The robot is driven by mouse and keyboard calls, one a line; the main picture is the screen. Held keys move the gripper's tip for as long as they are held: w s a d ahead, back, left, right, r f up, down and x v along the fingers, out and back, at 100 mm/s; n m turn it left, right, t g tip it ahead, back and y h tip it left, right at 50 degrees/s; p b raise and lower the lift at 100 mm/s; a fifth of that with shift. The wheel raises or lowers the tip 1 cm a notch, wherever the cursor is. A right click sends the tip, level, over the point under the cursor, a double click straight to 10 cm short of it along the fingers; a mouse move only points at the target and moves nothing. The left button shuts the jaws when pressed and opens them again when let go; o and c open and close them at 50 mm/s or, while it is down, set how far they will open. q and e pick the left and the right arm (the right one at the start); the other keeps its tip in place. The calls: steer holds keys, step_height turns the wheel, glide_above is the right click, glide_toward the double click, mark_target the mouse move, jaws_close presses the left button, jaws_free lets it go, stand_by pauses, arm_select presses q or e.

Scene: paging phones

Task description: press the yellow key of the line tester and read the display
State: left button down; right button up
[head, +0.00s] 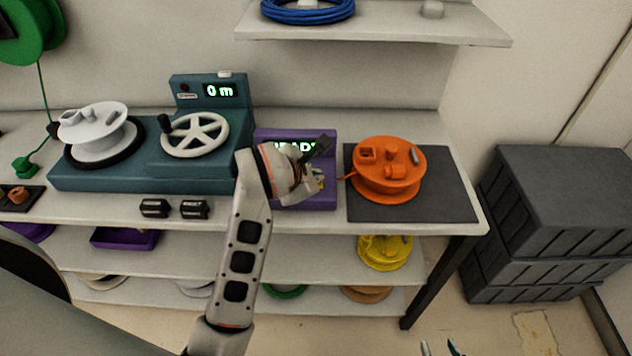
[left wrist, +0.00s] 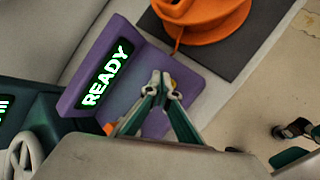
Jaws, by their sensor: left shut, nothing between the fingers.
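The purple line tester (head: 318,203) stands on the bench in front of me, and it fills the middle of the left wrist view (left wrist: 185,62). Its lit display (left wrist: 107,75) reads READY in green-white letters; my gripper partly covers it in the head view. A bit of the yellow key (left wrist: 173,83) shows beside my fingertips. My left gripper (left wrist: 163,82) is shut and empty, its tips over the tester's face at the key; I cannot tell whether they touch it. My right gripper (head: 440,347) shows only its tips, apart, at the head view's bottom edge.
An orange reel (head: 378,188) on a dark mat (head: 450,185) is right of the tester, with an orange wire running towards it. A teal winder (head: 100,178) with a handwheel and "0 m" readout is left. Grey crates (head: 560,200) stand on the floor at right.

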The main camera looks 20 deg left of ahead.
arm_select(q)
steer(key=shift+f, duration=0.4)
steer(key=shift+r, duration=0.1)
stand_by(0.5)
steer(key=shift+r+p, duration=0.5)
steer(key=shift+r, duration=0.35)
